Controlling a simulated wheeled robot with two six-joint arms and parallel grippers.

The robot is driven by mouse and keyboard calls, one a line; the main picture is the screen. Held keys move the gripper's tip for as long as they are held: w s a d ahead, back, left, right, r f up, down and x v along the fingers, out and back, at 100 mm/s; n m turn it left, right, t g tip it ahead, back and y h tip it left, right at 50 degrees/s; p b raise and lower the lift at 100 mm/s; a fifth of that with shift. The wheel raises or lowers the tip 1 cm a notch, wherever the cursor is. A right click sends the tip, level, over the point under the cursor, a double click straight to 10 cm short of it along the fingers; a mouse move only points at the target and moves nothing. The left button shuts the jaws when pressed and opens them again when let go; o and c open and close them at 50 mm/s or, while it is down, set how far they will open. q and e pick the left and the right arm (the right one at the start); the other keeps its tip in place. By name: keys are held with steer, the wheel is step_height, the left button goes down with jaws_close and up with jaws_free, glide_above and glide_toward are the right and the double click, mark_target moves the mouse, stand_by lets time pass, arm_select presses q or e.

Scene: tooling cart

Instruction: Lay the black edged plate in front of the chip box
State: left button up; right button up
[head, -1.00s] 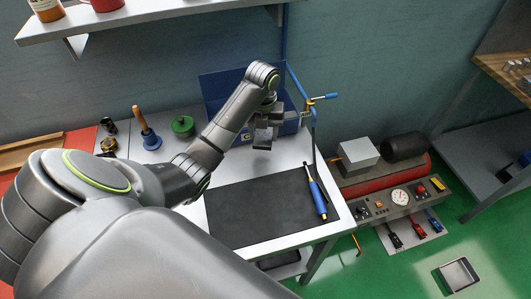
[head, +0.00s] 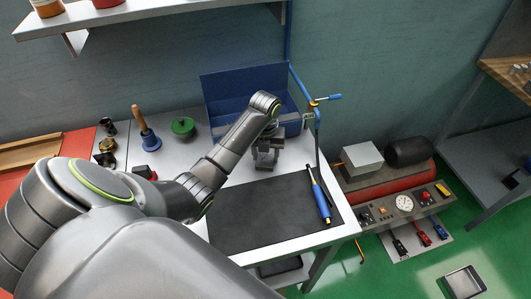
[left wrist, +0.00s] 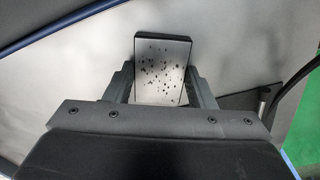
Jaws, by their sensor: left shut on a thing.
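The black edged plate (left wrist: 163,70) is a small block with a speckled grey face and a black edge along its top, between the fingers in the left wrist view. My left gripper (head: 266,160) is shut on it, pointing down just in front of the blue chip box (head: 226,88). The box stands at the back of the white cart top, and my forearm hides part of its front. In the head view the plate is hard to tell from the fingers. I cannot tell whether it touches the surface. My right gripper is not in view.
A black mat (head: 265,215) covers the front of the cart top, with a blue-handled tool (head: 319,196) at its right. A green round thing (head: 183,127) and a blue bell-shaped thing with a wooden handle (head: 150,139) stand left of the box.

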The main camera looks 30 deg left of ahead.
mark_target(266, 156)
arm_select(q)
steer(key=o, duration=1.5)
step_height(266, 156, up, 4)
steer(key=shift+r+b, duration=0.2)
steer(key=shift+b, duration=0.3)
steer(key=shift+r+p, duration=3.45)
steer(key=shift+r, duration=0.45)
steer(key=shift+s+f, duration=0.1)
